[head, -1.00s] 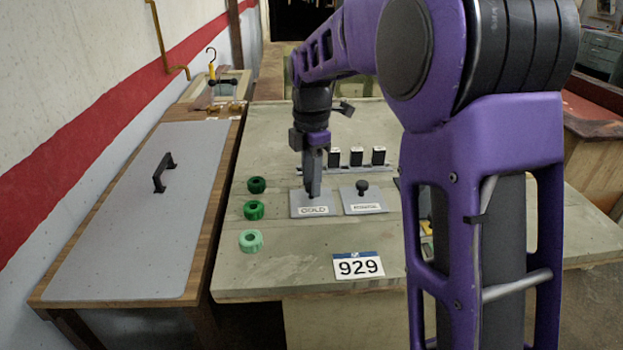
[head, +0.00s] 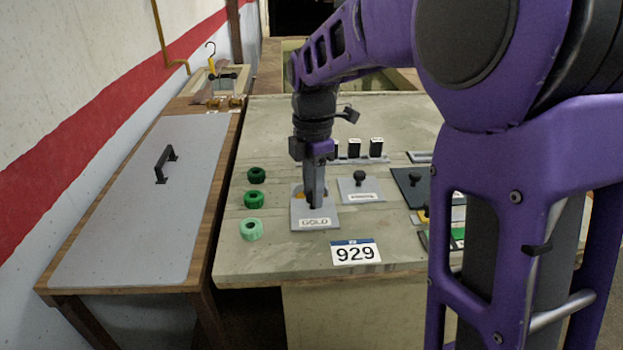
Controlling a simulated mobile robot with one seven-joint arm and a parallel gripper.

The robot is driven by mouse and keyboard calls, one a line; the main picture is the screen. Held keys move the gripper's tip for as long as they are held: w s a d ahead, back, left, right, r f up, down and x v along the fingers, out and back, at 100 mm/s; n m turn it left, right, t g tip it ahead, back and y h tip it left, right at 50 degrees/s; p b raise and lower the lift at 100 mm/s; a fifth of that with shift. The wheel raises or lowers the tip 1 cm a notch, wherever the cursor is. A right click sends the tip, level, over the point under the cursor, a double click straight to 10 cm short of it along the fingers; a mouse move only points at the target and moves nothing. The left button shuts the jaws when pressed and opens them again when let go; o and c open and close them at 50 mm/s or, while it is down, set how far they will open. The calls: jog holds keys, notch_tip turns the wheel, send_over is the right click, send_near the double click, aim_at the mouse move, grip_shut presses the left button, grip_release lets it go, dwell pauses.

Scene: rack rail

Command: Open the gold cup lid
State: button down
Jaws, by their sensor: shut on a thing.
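The gold cup lid (head: 324,222) is a flat grey plate marked GOLD on the table. It sits nearer the front edge than the lid beside it. My gripper (head: 313,203) points down over the plate's middle and is shut on its knob, which the fingers mostly hide. A small orange-gold patch (head: 299,195) shows just left of the fingers, behind the plate; the gripper hides most of that spot.
A second grey lid (head: 370,190) with a black knob lies to the right. Black blocks (head: 376,147) stand in a rail behind. Green rings (head: 254,199) line the left, and a 929 sign (head: 355,252) is in front. A dark panel (head: 415,186) lies further right.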

jog(key=shift+s, duration=0.2)
jog(key=c, duration=0.6)
grip_release()
jog(key=shift+r, duration=0.1)
notch_tip(320, 180, up, 17)
jog(key=p, duration=0.4)
jog(key=shift+r, duration=0.15)
jog(key=shift+w, duration=0.15)
